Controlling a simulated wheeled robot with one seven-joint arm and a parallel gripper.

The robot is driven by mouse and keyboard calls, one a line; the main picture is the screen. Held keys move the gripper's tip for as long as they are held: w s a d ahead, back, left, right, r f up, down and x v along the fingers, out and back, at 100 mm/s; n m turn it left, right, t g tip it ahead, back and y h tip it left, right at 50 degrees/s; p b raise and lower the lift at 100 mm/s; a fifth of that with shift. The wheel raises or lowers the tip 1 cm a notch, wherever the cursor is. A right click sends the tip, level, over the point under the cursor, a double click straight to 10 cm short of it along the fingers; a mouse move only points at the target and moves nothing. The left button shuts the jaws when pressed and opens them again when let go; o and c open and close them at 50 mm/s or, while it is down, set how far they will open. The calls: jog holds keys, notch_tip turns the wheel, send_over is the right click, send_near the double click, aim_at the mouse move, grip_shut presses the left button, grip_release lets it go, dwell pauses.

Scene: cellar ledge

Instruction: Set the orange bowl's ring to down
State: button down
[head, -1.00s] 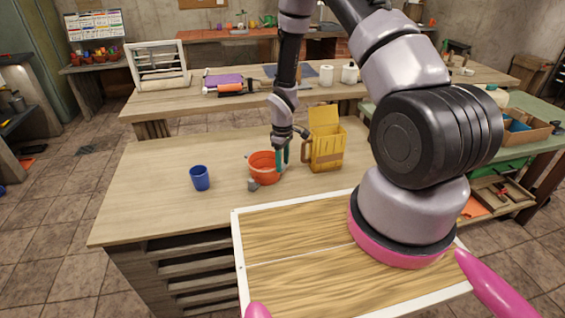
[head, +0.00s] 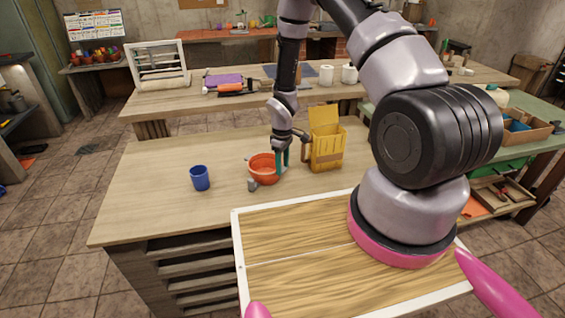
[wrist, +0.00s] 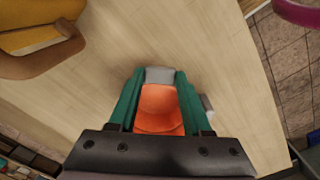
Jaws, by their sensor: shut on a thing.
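The orange bowl (head: 263,171) stands upright on the wooden worktop, between a blue cup and a yellow mug. Small grey parts show at its side, one of them at its front left (head: 252,185). My gripper (head: 283,162) points down at the bowl's right side. In the wrist view the bowl (wrist: 160,108) shows between the teal fingers, and a grey piece (wrist: 159,74) spans the gap between the fingertips (wrist: 159,76). The gripper is shut on this piece, which seems to be part of the bowl's ring. Whether the ring is up or down I cannot tell.
The yellow mug (head: 328,150) with a raised lid stands close to the right of my gripper, its handle facing the bowl. The blue cup (head: 200,178) is to the left. The worktop (head: 150,215) is clear at the left and front.

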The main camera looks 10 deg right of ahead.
jog(key=shift+f, duration=1.2)
jog(key=shift+c, duration=1.6)
grip_release()
notch_tip(320, 180, up, 11)
jog(key=shift+f, duration=0.15)
